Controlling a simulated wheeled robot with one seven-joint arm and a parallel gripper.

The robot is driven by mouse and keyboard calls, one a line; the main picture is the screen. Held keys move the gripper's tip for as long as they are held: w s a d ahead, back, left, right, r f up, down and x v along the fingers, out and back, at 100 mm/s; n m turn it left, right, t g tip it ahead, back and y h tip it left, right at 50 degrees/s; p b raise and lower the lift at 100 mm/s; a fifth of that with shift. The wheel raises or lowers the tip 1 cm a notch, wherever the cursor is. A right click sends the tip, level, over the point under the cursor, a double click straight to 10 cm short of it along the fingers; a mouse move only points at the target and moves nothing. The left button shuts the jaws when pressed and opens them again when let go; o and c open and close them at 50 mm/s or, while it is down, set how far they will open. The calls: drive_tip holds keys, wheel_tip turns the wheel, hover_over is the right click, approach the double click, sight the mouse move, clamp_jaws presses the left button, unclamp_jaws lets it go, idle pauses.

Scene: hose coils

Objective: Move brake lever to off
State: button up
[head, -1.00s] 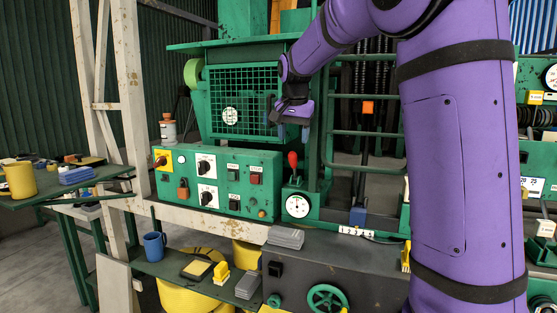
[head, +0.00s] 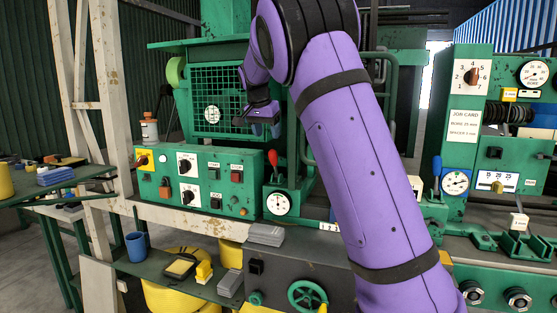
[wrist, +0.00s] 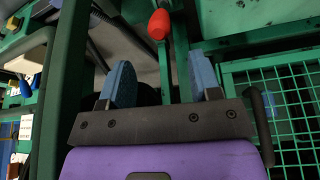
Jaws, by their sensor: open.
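A lever with a red knob (head: 272,158) stands upright above the round white gauge (head: 278,204), right of the green control panel. No label on it can be read; I take it for the brake lever. My gripper (head: 265,129) hangs just above the knob in the head view, in front of the mesh guard's right side. In the wrist view my gripper (wrist: 162,82) shows two blue finger pads set wide apart with nothing between them. The red knob (wrist: 160,24) shows beyond them, between their lines and apart from both. The lever's base is out of the wrist view.
The green control panel (head: 218,165) has several knobs and buttons. The mesh guard (head: 220,95) stands behind it. In the wrist view a dark handle (wrist: 262,125) lies close to the right of my gripper. A blue-knobbed lever (head: 437,165) stands by another gauge at right.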

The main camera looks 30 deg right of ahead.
sight(274, 166)
drive_tip(key=x, duration=1)
drive_tip(key=shift+d+f, duration=0.2)
drive_tip(key=shift+f, duration=0.15)
drive_tip(key=shift+c, duration=0.2)
clamp_jaws()
